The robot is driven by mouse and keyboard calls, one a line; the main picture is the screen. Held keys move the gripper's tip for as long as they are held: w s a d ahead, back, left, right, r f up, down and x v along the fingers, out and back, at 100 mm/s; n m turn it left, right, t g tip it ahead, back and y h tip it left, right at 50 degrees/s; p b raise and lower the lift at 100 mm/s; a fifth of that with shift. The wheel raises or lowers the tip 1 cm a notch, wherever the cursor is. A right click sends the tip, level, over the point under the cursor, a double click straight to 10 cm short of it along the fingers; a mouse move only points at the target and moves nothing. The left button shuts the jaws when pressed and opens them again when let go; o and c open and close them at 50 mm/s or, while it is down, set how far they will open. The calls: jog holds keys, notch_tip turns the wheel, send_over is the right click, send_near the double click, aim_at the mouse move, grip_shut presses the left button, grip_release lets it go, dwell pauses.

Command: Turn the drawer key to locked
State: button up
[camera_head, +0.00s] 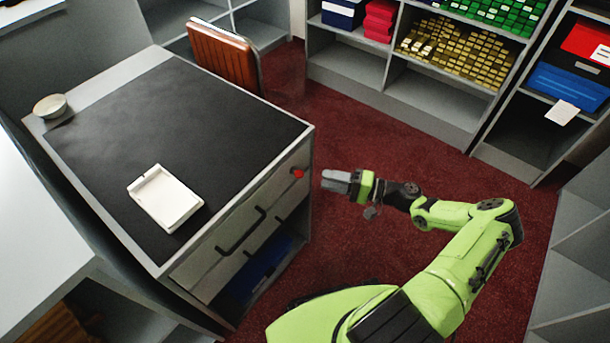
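The drawer key (297,173) shows as a small red knob on the upper drawer front (262,201), near its right end. Its turn angle is too small to read. My gripper (328,181) is just right of the key, level with the counter's front face, with a gap between them. Its grey fingers point left toward the drawer front. They look close together, but I cannot tell whether they are open or shut. Nothing shows held in them. The drawers appear closed, with dark handles.
A white tray (168,208) and a small bowl (50,106) stand on the dark-topped counter (200,110). A brown chair (223,57) is behind it. Shelves (435,93) line the back. Red carpet (360,145) is clear around my arm.

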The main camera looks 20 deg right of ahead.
jog(key=b+x, duration=0.1)
jog(key=x, duration=0.6)
jog(key=shift+a, duration=0.4)
jog(key=shift+w, duration=0.15)
grip_shut()
